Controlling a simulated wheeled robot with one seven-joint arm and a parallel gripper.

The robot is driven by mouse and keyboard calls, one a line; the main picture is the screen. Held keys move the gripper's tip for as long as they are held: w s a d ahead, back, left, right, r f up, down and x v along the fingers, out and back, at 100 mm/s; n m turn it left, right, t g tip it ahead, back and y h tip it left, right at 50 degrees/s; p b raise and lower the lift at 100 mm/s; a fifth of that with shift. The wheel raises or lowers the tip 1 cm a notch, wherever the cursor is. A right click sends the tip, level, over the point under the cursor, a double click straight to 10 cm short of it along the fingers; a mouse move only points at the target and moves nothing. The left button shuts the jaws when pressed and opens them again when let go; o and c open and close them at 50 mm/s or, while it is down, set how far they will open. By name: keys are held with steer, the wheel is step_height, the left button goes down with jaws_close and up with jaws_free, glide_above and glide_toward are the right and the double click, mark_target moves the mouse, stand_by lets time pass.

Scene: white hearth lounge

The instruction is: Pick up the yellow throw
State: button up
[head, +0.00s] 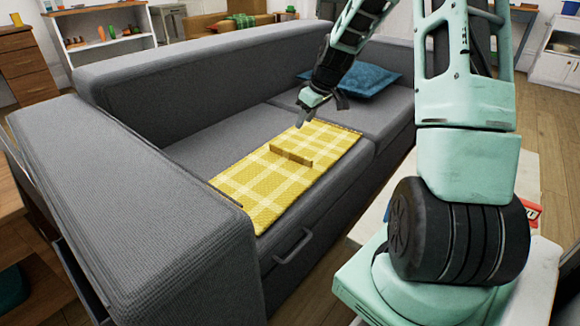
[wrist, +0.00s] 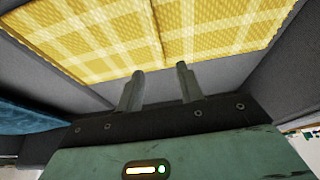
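The yellow throw (head: 255,185) has a pale plaid pattern and lies flat on the grey sofa seat (head: 222,143). A short raised ridge (head: 291,155) in darker yellow stands up near its middle. My gripper (head: 303,120) is above the far end of the throw, pointing down. In the wrist view, the throw (wrist: 95,40) fills the top, beyond my fingertips. The two fingers of my gripper (wrist: 159,71) are apart with nothing between them. A thin dark line runs up the throw from near the fingertips.
A blue cushion (head: 365,80) lies on the seat behind my gripper. The sofa's near armrest (head: 140,200) and its backrest (head: 200,65) rise around the seat. A pale table (head: 530,215) with a red item (head: 533,210) stands at the right. Shelves (head: 105,35) are at the back left.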

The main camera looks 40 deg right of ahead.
steer(key=b, duration=0.3)
glide_above(291, 151)
steer(key=s, duration=0.2)
step_height(291, 151, down, 9)
steer(key=shift+s+a+r, duration=0.1)
steer(key=shift+s+a, duration=0.05)
steer(key=b+x, duration=0.3)
steer(key=x, duration=0.2)
steer(key=shift+d, duration=0.25)
jaws_close()
